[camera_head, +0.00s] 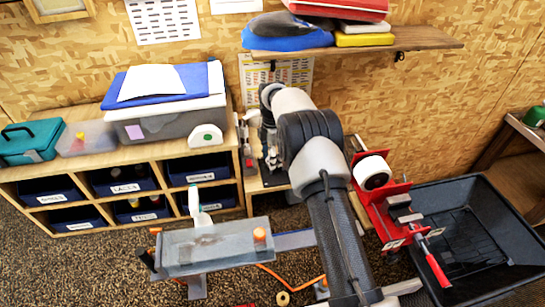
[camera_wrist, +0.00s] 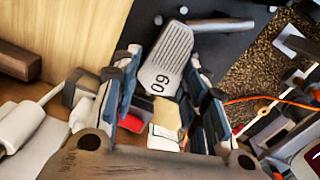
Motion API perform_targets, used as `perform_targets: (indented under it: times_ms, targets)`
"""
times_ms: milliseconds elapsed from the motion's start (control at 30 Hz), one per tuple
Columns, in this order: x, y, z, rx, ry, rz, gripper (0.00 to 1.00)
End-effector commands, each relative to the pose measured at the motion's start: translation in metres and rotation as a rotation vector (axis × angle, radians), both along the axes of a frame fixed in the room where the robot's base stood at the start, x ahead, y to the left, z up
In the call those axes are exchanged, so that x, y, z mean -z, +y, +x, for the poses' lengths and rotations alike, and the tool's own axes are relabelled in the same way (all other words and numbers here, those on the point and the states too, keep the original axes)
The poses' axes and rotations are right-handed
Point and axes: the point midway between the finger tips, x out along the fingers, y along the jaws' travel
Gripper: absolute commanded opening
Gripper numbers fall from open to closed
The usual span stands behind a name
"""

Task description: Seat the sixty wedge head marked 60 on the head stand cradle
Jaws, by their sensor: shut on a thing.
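The grey grooved wedge head (camera_wrist: 168,58) shows in the wrist view, with its 60 mark upside down. My gripper (camera_wrist: 163,88) is shut on it, with one dark finger on each side of the head. A dark surface lies behind the head; I cannot tell whether the head touches it. In the head view my arm hides the gripper and the wedge head. I cannot make out the head stand cradle for certain in either view.
A red vise (camera_head: 384,208) and a black crate (camera_head: 465,225) stand right of my arm. A grey tray (camera_head: 205,250) stands in front. A cubby shelf (camera_head: 105,165) with dark bins stands left. A wall shelf (camera_head: 425,40) overhangs the back.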

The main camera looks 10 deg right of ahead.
Motion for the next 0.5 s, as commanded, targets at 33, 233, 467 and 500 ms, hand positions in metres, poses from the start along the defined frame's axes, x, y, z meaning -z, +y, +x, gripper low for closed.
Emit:
perform_targets:
  times_ms: [33, 233, 467, 500]
  targets:
    - [0.0028, -0.0001, -0.0007, 0.000, 0.002, 0.000, 0.16]
    - [0.0038, -0.0001, -0.0014, 0.000, 0.005, 0.000, 0.16]
    - [0.0054, 0.0000, -0.0021, 0.000, 0.007, 0.000, 0.43]
    - [0.0056, -0.0001, -0.0023, 0.000, 0.007, 0.000, 0.46]
